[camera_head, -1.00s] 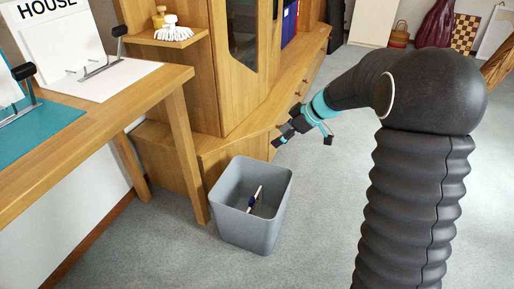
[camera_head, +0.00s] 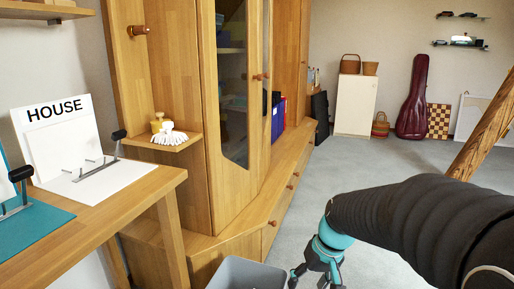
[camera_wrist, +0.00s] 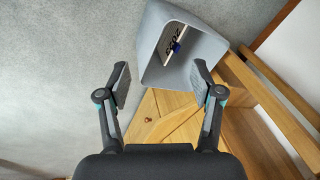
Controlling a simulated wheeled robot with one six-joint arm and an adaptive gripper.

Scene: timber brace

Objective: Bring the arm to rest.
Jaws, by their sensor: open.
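My arm reaches in from the right edge of the head view, and my gripper (camera_head: 318,277) hangs at its end near the bottom of that view. In the wrist view my gripper (camera_wrist: 160,85) has its two fingers wide apart with nothing between them. The grey bin (camera_wrist: 152,60) lies ahead of the fingers in the wrist view, with a dark and white item and a blue piece (camera_wrist: 177,46) inside. In the head view only the rim of the bin (camera_head: 245,272) shows at the bottom, left of my gripper.
A wooden cabinet (camera_head: 185,90) with drawers stands behind the bin. A wooden desk (camera_head: 110,215) with a HOUSE sign (camera_head: 57,109) is at the left. A slanted timber (camera_head: 485,130) stands at the right. The grey floor (camera_head: 375,175) beyond the arm is clear.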

